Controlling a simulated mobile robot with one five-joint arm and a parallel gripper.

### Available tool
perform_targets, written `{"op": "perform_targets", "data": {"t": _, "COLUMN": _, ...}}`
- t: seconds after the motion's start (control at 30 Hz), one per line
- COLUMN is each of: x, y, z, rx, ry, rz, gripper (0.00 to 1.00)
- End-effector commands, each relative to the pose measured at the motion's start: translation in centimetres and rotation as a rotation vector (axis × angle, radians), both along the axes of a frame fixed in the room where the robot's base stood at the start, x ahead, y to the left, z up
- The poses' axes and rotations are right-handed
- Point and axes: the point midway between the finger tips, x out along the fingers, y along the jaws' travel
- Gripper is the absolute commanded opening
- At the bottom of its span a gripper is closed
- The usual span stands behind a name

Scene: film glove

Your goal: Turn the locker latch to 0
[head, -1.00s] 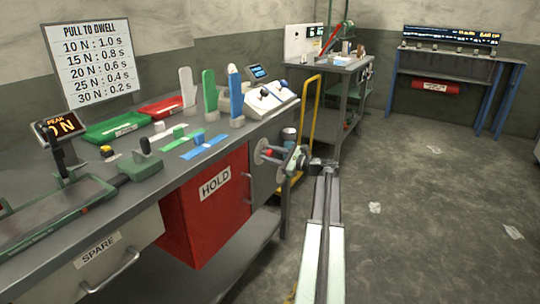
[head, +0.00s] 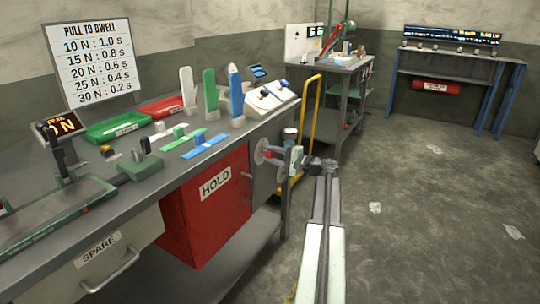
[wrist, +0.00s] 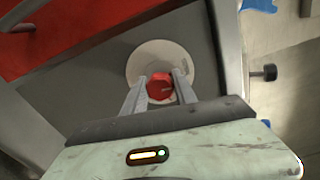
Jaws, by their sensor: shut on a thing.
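The locker latch is a red knob (wrist: 160,86) on a pale round dial (wrist: 165,56), seen in the wrist view. A short light mark shows on the knob; no numbers on the dial can be read. My gripper (wrist: 162,82) has one finger on each side of the knob and is shut on it. In the head view the dial (head: 261,152) shows edge-on on the grey locker front (head: 263,185), under the right end of the workbench. My gripper (head: 277,156) reaches it from the right, partly hiding the knob.
The red HOLD cabinet (head: 205,205) stands just left of the locker. The workbench top (head: 175,165) with trays and tools lies above. A yellow rail (head: 305,125) stands behind my gripper. The floor (head: 430,210) to the right is mostly clear.

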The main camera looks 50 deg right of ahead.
Motion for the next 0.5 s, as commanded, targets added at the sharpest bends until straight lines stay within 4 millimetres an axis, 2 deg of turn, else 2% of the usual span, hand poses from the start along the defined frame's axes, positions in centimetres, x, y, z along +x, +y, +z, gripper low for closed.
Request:
{"op": "perform_targets", "data": {"t": 0.2, "x": -0.07, "y": 0.08, "z": -0.12, "rx": -0.099, "ry": -0.022, "rz": 0.002, "gripper": 0.00}}
{"op": "perform_targets", "data": {"t": 0.5, "x": -0.08, "y": 0.09, "z": -0.14, "rx": -0.153, "ry": -0.034, "rz": 0.002, "gripper": 0.00}}
